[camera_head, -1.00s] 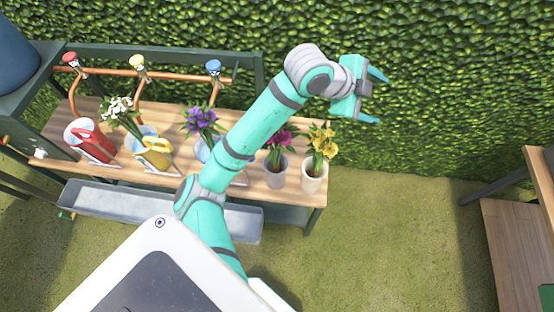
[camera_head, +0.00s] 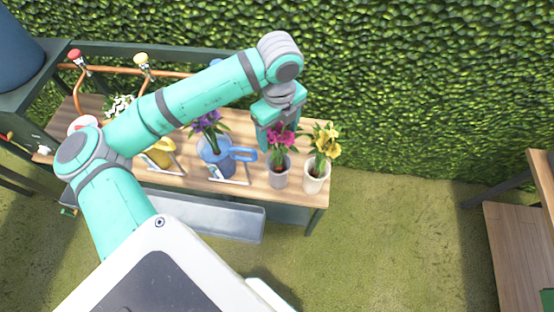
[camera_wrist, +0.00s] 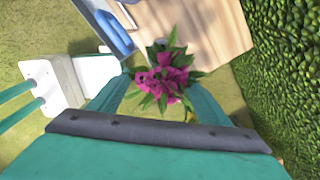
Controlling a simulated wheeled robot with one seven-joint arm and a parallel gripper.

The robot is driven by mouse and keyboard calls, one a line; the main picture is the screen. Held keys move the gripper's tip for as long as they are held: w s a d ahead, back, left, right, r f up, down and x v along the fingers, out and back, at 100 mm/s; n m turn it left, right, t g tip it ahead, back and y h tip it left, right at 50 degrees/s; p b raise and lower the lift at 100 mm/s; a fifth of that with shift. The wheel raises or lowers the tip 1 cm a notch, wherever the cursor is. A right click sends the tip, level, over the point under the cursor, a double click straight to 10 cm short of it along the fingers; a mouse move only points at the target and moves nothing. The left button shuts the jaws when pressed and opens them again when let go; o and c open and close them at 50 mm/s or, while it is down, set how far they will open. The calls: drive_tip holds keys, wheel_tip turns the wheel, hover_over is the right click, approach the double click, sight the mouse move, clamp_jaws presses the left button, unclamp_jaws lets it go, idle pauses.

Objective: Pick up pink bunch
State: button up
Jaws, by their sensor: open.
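The pink bunch (camera_head: 282,140) has magenta flowers with green leaves. It stands in a grey pot (camera_head: 279,172) on the wooden table, near its right end. In the wrist view the pink bunch (camera_wrist: 165,78) lies between my two fingers, seen from above. My gripper (camera_head: 275,136) points down at the bunch, with its fingers on either side of the flowers in the picture. It is open. I cannot tell whether the fingers touch the leaves. The pot is mostly hidden under the flowers in the wrist view.
A yellow bunch (camera_head: 327,140) in a cream pot stands close on the right. A blue watering can (camera_head: 220,166) and purple flowers (camera_head: 209,124) stand on the left. A green hedge (camera_head: 420,90) rises behind the table (camera_head: 255,188). A grey trough (camera_head: 228,222) runs along the front.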

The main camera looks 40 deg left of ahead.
drive_tip(key=shift+w+a+f, duration=0.1)
drive_tip(key=shift+w+f, duration=0.05)
drive_tip(key=shift+f, duration=1.9)
drive_tip(key=shift+w+a+f, duration=0.1)
drive_tip(key=shift+f, duration=1.95)
drive_tip(key=c, duration=1.6)
drive_tip(key=shift+c, duration=0.2)
drive_tip(key=shift+r, duration=0.1)
wheel_tip(320, 180, up, 18)
drive_tip(key=shift+f, duration=0.1)
